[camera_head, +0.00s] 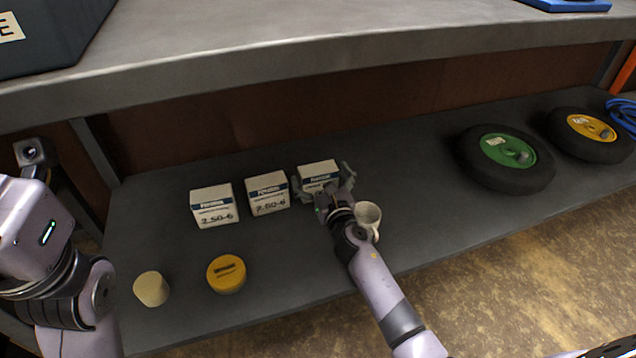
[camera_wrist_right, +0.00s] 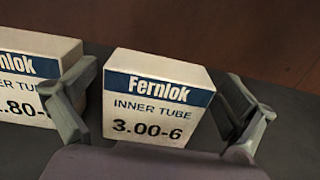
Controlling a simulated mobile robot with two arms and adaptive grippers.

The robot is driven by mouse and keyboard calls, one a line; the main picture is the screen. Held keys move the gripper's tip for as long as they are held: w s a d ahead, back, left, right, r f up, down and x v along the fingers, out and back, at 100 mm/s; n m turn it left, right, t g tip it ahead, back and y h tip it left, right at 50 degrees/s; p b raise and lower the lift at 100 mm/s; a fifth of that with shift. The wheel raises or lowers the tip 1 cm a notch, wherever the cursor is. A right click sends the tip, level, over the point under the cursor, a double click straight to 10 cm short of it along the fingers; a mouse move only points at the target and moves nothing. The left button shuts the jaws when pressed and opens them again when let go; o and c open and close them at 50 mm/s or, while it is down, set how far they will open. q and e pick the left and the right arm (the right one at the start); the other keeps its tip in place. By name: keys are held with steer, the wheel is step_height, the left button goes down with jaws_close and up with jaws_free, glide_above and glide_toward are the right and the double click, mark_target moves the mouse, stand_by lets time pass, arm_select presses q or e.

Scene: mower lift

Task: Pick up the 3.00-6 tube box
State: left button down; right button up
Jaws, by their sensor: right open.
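The 3.00-6 tube box (camera_head: 318,169) is a white carton with a blue Fernlok band, upright on the lower shelf at the right end of a row of three. In the right wrist view its front label (camera_wrist_right: 150,115) faces me and reads INNER TUBE 3.00-6. My right gripper (camera_head: 324,186) is open, with one finger on each side of this box. In the wrist view the left finger of the gripper (camera_wrist_right: 158,112) stands between it and the neighbouring box; I cannot tell whether either finger touches. My left arm shows at the left edge, its fingers out of view.
Beside it stand the middle box (camera_head: 268,196), ending .80-6, and the 2.50-6 box (camera_head: 214,208). A pale mug (camera_head: 369,214) is close to my right wrist. A yellow tin (camera_head: 227,273) and beige cup (camera_head: 151,289) stand in front. The upper shelf (camera_head: 330,58) overhangs behind. Wheels (camera_head: 505,157) lie right.

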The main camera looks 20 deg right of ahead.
steer(key=c, duration=1.2)
steer(key=shift+c, duration=0.2)
steer(key=shift+r, duration=0.15)
